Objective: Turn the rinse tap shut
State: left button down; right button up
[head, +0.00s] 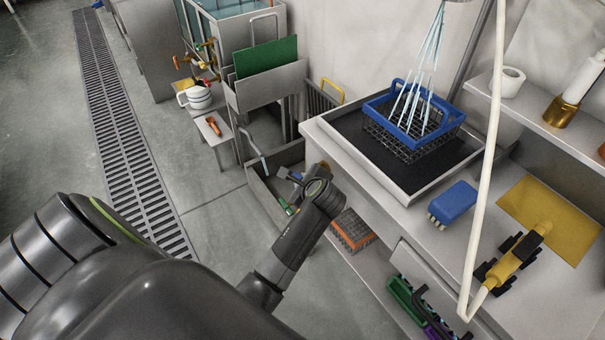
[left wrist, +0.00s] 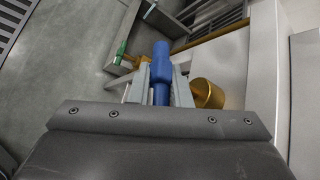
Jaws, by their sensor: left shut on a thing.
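The rinse tap has a blue handle (left wrist: 162,60) and a round brass part (left wrist: 207,93), seen in the left wrist view low beside the pale bench. My left gripper (left wrist: 161,88) is shut on the blue handle, one finger on each side. In the head view my left gripper (head: 298,178) is at the bench's left end, and its wrist hides most of the tap. Pale blue water streams (head: 423,70) fall into a blue-rimmed basket (head: 388,99) on the bench. My right gripper is not in view.
A green-handled fitting (head: 291,208) is close to the left gripper; it also shows in the left wrist view (left wrist: 121,50). A blue brush (head: 453,202) and a yellow tool (head: 517,258) lie on the bench. A white hose (head: 485,180) hangs in front. Open floor lies left, with a drain grate (head: 120,130).

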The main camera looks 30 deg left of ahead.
pick_arm(q)
jog(key=shift+f+t+y+b, duration=0.35)
jog(key=shift+t+y+b, duration=0.3)
jog(key=shift+y, duration=0.55)
jog(key=shift+m+t+y, duration=0.3)
jog(key=shift+t+y, duration=0.05)
jog(key=shift+y, duration=0.05)
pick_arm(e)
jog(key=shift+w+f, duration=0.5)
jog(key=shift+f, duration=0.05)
pick_arm(q)
jog(key=shift+r, duration=0.1)
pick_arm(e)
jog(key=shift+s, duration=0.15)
pick_arm(q)
jog(key=c, duration=1.3)
grip_release()
jog(key=shift+c, duration=0.2)
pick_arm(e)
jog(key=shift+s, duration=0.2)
pick_arm(q)
jog(key=shift+r, duration=0.1)
